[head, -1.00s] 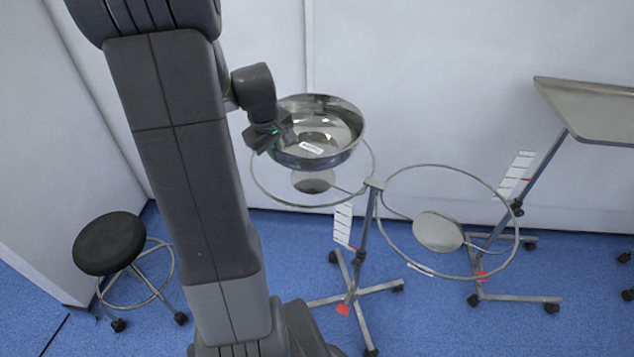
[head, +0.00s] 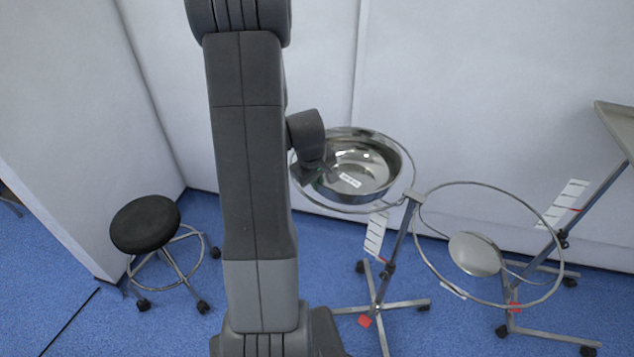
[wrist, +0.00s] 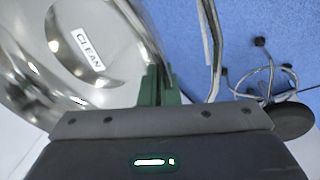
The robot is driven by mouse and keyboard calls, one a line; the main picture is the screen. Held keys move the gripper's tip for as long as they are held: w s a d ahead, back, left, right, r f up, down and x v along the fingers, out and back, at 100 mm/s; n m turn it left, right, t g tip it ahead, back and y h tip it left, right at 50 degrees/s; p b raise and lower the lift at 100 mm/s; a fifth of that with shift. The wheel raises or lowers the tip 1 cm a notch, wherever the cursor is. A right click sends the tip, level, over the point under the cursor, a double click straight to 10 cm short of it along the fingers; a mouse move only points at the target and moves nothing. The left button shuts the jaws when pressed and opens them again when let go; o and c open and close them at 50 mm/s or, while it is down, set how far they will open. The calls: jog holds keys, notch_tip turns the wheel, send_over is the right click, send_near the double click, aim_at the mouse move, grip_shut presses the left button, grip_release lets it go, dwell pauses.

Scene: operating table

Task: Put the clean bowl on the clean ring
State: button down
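The shiny steel bowl (head: 372,163) has a white label inside, which reads CLEAN on the bowl (wrist: 70,70) in the wrist view. My gripper (head: 321,172) is at the bowl's left rim. In the wrist view its green fingers (wrist: 159,86) are closed on the bowl's wall. The bowl is roughly level and overlaps the left ring (head: 411,192) of the two-ring stand. Whether it rests in the ring or hangs just above it I cannot tell. The other ring (head: 478,304) is empty, with a round plate below it.
A black stool (head: 146,224) stands on the blue floor at the left. A metal tray stand (head: 617,125) is at the right edge. A pale wall is close behind the rings. The stand's wheeled legs (head: 395,306) spread across the floor.

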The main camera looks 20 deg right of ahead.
jog(key=shift+f, duration=0.1)
jog(key=c, duration=1.7)
grip_release()
jog(key=p+v, duration=0.1)
jog(key=v, duration=1.1)
